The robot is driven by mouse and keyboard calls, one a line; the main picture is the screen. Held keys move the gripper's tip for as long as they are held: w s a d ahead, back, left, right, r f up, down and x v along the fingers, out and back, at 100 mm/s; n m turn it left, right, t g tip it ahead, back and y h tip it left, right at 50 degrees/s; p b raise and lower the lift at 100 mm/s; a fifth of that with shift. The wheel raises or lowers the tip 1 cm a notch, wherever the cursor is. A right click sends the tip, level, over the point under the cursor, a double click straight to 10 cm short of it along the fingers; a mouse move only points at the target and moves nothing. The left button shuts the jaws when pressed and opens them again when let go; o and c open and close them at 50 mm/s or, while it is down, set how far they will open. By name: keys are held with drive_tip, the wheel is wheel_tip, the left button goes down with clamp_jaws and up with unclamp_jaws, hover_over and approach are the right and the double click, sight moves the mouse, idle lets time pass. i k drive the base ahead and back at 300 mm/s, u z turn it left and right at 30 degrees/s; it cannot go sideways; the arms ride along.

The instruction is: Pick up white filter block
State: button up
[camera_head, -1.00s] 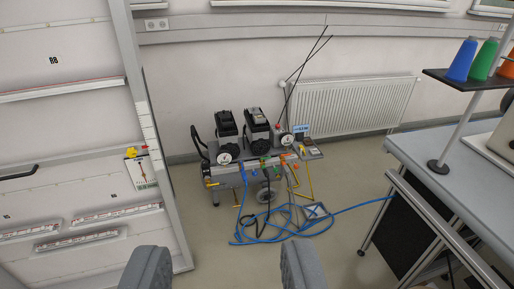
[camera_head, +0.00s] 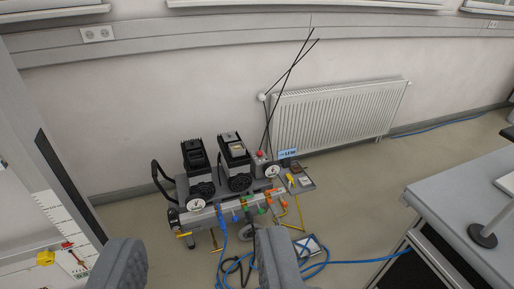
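My gripper (camera_head: 197,242) is open and empty, its two grey fingers wide apart at the bottom of the view. Beyond it, a compressor unit (camera_head: 180,215) with two dark motors stands on the floor. A small pale block (camera_head: 237,145) sits on top of the right motor; I cannot tell whether it is the white filter block. A side shelf (camera_head: 303,186) at the unit's right carries small items too small to make out. A square white-and-blue piece (camera_head: 309,248) lies low by the hoses, partly beside the right finger.
A blue hose (camera_head: 365,261) trails over the floor to the right. A grey table (camera_head: 465,195) stands at right, a white panel cabinet (camera_head: 62,225) at left. A radiator (camera_head: 340,115) hangs on the back wall. Thin black rods (camera_head: 285,80) rise from the unit.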

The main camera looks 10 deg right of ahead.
sight(304, 182)
drive_tip(key=z, duration=0.1)
drive_tip(key=i, duration=1.3)
drive_tip(key=z, duration=0.4)
drive_tip(key=i, duration=1.9)
drive_tip(key=z, duration=0.15)
